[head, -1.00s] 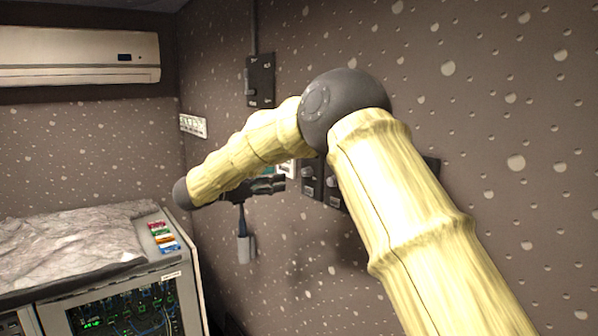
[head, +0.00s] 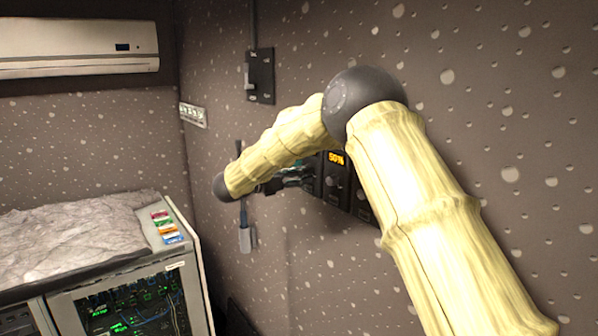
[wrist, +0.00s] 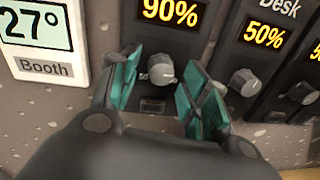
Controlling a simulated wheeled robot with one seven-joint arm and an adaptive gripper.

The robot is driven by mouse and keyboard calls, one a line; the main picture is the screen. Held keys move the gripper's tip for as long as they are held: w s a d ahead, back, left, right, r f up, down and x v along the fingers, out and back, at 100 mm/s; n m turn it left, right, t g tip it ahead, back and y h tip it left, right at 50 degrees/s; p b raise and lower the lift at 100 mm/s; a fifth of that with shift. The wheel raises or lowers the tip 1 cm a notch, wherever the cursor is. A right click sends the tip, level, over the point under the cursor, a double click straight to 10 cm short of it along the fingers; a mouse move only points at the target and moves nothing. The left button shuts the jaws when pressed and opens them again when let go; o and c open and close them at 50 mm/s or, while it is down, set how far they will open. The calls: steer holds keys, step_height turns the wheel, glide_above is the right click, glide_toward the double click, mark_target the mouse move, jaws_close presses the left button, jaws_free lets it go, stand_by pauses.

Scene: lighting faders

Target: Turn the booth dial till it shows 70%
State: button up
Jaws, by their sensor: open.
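A grey round dial knob (wrist: 162,70) sits below an orange display (wrist: 172,12) reading 90% in the wrist view. The label above that display is cut off, so I cannot read whether it says booth. My gripper (wrist: 160,82) is open, with one teal-padded finger on each side of this knob. I cannot tell whether the pads touch it. In the head view my gripper (head: 270,186) is at the wall panel, mostly hidden by my arm.
To the right, a second knob (wrist: 243,81) sits under a 50% display (wrist: 263,34) labelled Desk, close to my right finger. A white 27° panel (wrist: 38,38) labelled Booth is at left. A wall switch (head: 259,76) is above my arm.

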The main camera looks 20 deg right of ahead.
jaws_close()
steer(key=c, duration=1)
jaws_free()
steer(key=b, duration=0.3)
steer(key=shift+f+n, duration=0.25)
steer(key=shift+n, duration=0.15)
steer(key=shift+s+d+r+n+t+b, duration=0.1)
steer(key=shift+n+t+b, duration=0.15)
steer(key=shift+n+b, duration=2.85)
steer(key=shift+s+a+r+n+t+b, duration=0.1)
steer(key=shift+n+t+b, duration=0.1)
steer(key=shift+n+b, duration=2.9)
steer(key=shift+s+d+r+n+t+b, duration=0.2)
steer(key=shift+n+b, duration=1.4)
steer(key=shift+n, duration=2.9)
steer(key=shift+w+a+f, duration=0.1)
steer(key=shift+w, duration=0.05)
